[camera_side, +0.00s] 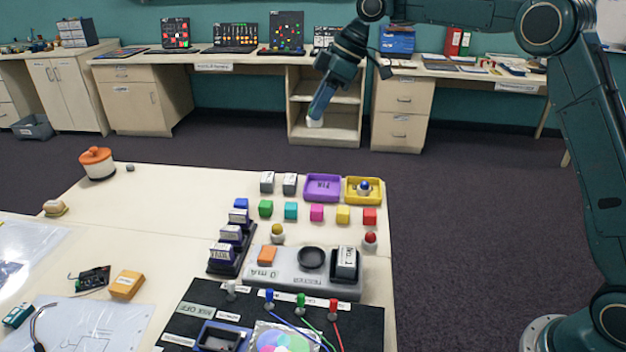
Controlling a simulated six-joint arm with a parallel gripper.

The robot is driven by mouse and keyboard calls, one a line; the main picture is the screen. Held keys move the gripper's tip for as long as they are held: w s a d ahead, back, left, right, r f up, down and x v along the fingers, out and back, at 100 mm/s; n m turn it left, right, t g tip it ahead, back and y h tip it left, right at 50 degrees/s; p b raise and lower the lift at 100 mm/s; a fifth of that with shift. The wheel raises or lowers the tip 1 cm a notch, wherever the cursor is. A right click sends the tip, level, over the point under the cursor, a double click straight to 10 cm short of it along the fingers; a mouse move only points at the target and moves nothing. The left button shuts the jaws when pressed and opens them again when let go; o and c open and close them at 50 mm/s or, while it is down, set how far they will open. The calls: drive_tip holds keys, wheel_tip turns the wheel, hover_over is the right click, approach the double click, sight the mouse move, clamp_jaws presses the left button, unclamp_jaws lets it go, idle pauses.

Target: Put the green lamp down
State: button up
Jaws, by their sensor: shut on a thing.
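My gripper (318,110) is high above the floor beyond the far edge of the table, pointing down and a little left. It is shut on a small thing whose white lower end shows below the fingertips. This looks like the green lamp (314,122); its green part is hidden by the fingers. Similar lamps stand on the table: a yellow lamp (277,234), a red lamp (370,240), and a blue lamp (364,186) in a yellow tray (351,197).
A purple tray (322,188) is beside the yellow tray. A grey tester (290,279) and a black board (370,320) with plugs are nearer. The table's left middle (160,225) is clear.

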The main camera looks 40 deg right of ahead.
drive_tip(key=w+d+m+t, duration=0.1)
drive_tip(key=w+d+m, duration=0.1)
drive_tip(key=d, duration=0.3)
drive_tip(key=shift+w+d+f, duration=0.2)
drive_tip(key=shift+w+f, duration=0.15)
drive_tip(key=shift+w, duration=0.35)
drive_tip(key=shift+f, duration=0.1)
approach(317, 190)
drive_tip(key=shift+w+a+r+h, duration=0.15)
drive_tip(key=shift+w+a, duration=0.25)
drive_tip(key=shift+a, duration=0.1)
drive_tip(key=shift+w+a+r+h, duration=0.15)
drive_tip(key=shift+w+a+r, duration=0.05)
drive_tip(key=shift+w+a, duration=0.25)
drive_tip(key=shift+f, duration=2.15)
drive_tip(key=shift+f, duration=0.15)
drive_tip(key=o, duration=1)
drive_tip(key=shift+o, duration=0.2)
